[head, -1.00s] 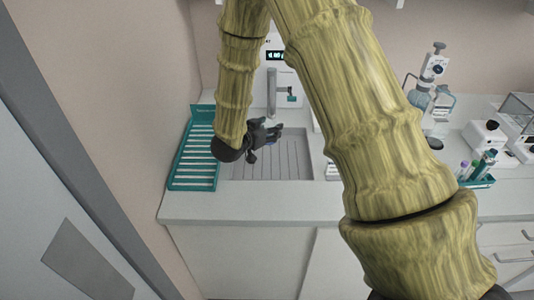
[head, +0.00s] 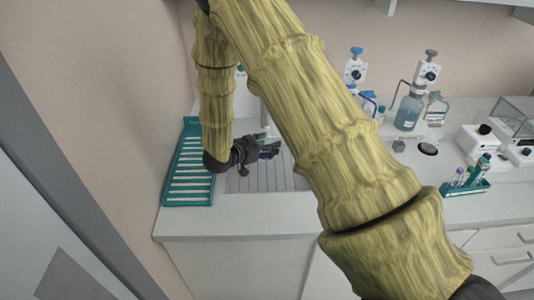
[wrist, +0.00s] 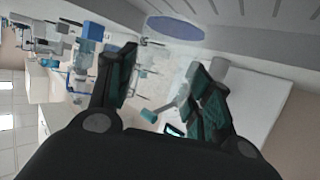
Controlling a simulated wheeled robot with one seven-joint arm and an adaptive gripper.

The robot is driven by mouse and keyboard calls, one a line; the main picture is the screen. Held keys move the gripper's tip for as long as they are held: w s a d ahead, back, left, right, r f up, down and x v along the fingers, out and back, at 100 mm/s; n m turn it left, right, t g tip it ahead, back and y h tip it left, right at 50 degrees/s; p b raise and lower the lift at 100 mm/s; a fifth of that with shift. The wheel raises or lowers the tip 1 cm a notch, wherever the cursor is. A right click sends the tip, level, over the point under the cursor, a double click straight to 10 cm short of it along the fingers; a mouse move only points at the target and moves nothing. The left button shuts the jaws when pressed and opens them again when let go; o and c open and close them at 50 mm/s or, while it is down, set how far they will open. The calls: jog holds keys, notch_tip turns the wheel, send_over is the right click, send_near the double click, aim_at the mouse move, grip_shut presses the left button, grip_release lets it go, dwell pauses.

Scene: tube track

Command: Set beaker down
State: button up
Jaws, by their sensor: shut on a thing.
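My gripper (head: 262,150) is over the front part of the grooved sink basin (head: 258,180), right of the teal rack. In the wrist view its two fingers (wrist: 163,66) are shut on a clear beaker (wrist: 170,52), which is faint and see-through. A blue ellipse (wrist: 176,28), which looks like liquid in the beaker, shows beyond the fingertips. In the head view the beaker is barely visible, with only a small bluish patch at the fingers. I cannot tell whether its base touches anything.
The teal slatted rack (head: 186,178) stands on the counter (head: 235,222) by the left wall. A tap is partly hidden behind my arm. Dispenser bottles (head: 408,112), a tube rack (head: 466,188) and a balance (head: 512,118) stand to the right. My arm hides the middle counter.

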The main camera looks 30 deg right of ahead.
jog(key=shift+f+p, duration=0.6)
jog(key=shift+f, duration=1.6)
jog(key=shift+f, duration=0.15)
jog(key=o, duration=1)
jog(key=shift+r, duration=0.2)
jog(key=shift+s+a, duration=0.1)
jog(key=shift+a, duration=0.3)
jog(key=b+v, duration=0.3)
jog(key=v, duration=0.8)
jog(key=shift+a+r, duration=0.1)
jog(key=shift+r, duration=0.05)
